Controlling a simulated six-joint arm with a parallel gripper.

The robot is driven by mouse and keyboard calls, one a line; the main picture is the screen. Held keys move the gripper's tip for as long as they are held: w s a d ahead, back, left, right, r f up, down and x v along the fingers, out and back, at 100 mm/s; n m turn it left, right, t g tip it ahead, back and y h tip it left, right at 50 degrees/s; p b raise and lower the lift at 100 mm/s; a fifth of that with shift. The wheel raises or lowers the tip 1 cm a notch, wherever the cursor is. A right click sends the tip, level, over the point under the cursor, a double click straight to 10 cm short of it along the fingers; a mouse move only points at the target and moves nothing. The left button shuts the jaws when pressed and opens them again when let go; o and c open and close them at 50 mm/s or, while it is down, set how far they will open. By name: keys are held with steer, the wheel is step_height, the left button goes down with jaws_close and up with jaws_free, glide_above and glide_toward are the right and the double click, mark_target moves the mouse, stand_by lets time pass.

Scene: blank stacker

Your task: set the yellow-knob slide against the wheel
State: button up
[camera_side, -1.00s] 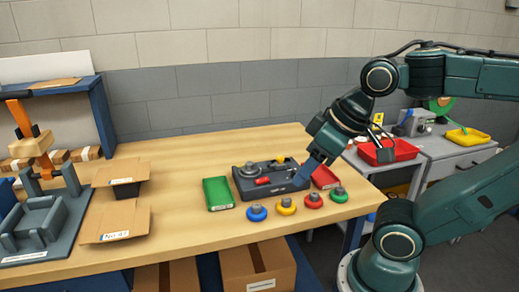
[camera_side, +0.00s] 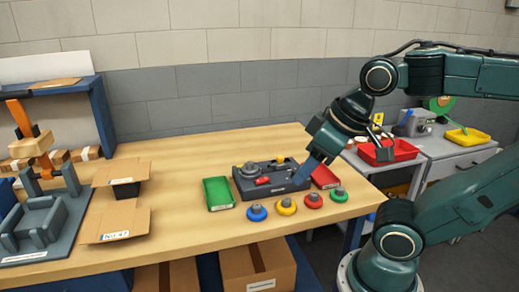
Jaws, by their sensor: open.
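The dark grey device (camera_side: 248,190) sits on the wooden table, with a round wheel (camera_side: 249,167) on its left part. The small yellow knob (camera_side: 280,160) of the slide shows at the device's back right, to the right of the wheel and apart from it. A red piece (camera_side: 263,181) lies on the front of the device. My gripper (camera_side: 301,181) is open and points down at the device's right end, to the right of the yellow knob. Its fingertips are small here, and I cannot tell whether they touch anything.
A green tray (camera_side: 218,194) is left of the device, a red tray (camera_side: 324,177) right of it. Blue (camera_side: 257,213), yellow (camera_side: 287,206), red (camera_side: 313,201) and green (camera_side: 338,195) knobbed discs stand in front. Cardboard pieces (camera_side: 120,220) lie further left. The table behind is clear.

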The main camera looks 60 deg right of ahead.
steer(key=w+d+r+m+g, duration=0.2)
steer(key=w+d+r+m, duration=0.1)
steer(key=w+d+m, duration=0.3)
steer(key=m+g, duration=0.4)
steer(key=m, duration=0.8)
glide_above(280, 156)
step_height(280, 156, down, 5)
steer(key=shift+s, duration=0.1)
steer(key=shift+a+f, duration=0.1)
steer(key=shift+f, duration=6.75)
